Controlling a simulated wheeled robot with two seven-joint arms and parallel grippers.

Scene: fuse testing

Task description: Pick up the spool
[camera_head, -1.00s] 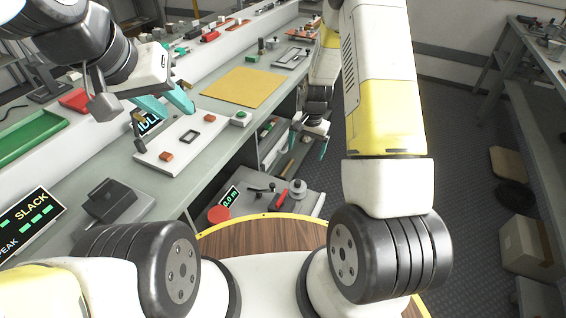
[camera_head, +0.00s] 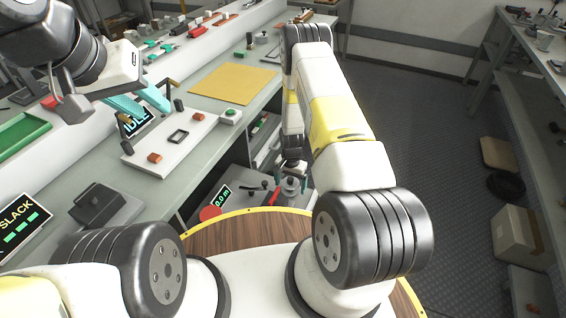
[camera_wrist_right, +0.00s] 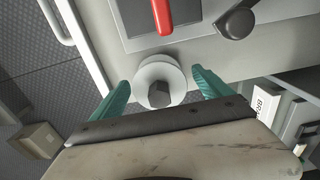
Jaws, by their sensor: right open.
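The spool (camera_wrist_right: 158,84) is a pale round flanged piece with a dark hub, seen from above in the right wrist view. It stands near the edge of a grey surface. In the head view the spool (camera_head: 291,187) shows partly below my right gripper (camera_head: 292,178). My right gripper (camera_wrist_right: 162,80) is open, with one teal finger on each side of the spool. I cannot tell whether the fingers touch it. My left gripper (camera_head: 150,106) is open and empty, above the white board on the bench.
A red handle (camera_wrist_right: 162,16) and a dark knob (camera_wrist_right: 238,22) are close to the spool. The bench holds a white board (camera_head: 160,155), a yellow mat (camera_head: 235,84) and a dark box (camera_head: 97,203). A cardboard box (camera_head: 522,236) stands on the floor at right.

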